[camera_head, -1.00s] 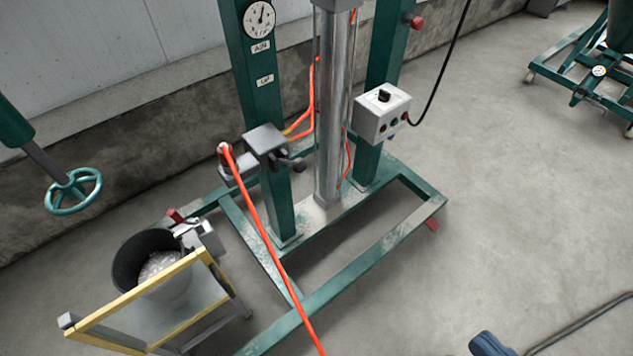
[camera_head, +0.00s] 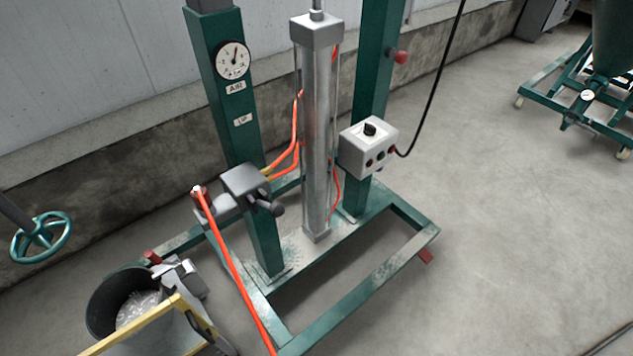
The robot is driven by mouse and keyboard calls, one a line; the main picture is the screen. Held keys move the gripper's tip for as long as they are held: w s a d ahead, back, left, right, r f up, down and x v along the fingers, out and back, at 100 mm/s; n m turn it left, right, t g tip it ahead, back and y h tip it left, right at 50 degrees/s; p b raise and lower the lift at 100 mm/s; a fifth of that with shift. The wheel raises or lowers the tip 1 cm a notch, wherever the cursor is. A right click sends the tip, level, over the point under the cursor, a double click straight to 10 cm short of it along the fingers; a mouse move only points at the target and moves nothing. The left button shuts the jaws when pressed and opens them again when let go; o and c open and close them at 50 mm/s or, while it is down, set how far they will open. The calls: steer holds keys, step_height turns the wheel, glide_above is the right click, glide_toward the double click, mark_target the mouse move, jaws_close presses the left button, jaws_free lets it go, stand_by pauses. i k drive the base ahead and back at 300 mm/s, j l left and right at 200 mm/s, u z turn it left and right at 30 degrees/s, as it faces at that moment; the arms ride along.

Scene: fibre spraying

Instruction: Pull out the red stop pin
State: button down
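A red knob-like pin (camera_head: 401,57) sticks out sideways from the right green post (camera_head: 375,85) of the press frame, above the grey control box. It looks like the stop pin and is seated in the post. Smaller red parts show elsewhere: a red piece (camera_head: 425,257) low on the right of the base frame, and a red handle (camera_head: 153,257) by the bucket. My gripper is not in view.
A steel cylinder (camera_head: 318,130) stands between the posts, with a control box (camera_head: 368,147) beside it. Orange hoses, a bucket (camera_head: 100,305) and a yellow-edged frame (camera_head: 150,325) are lower left. Floor on the right is clear up to another green wheeled frame (camera_head: 555,115).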

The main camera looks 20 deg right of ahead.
mark_target(401, 57)
steer(key=i+z, duration=0.95)
steer(key=k+j, duration=0.05)
steer(key=k, duration=0.05)
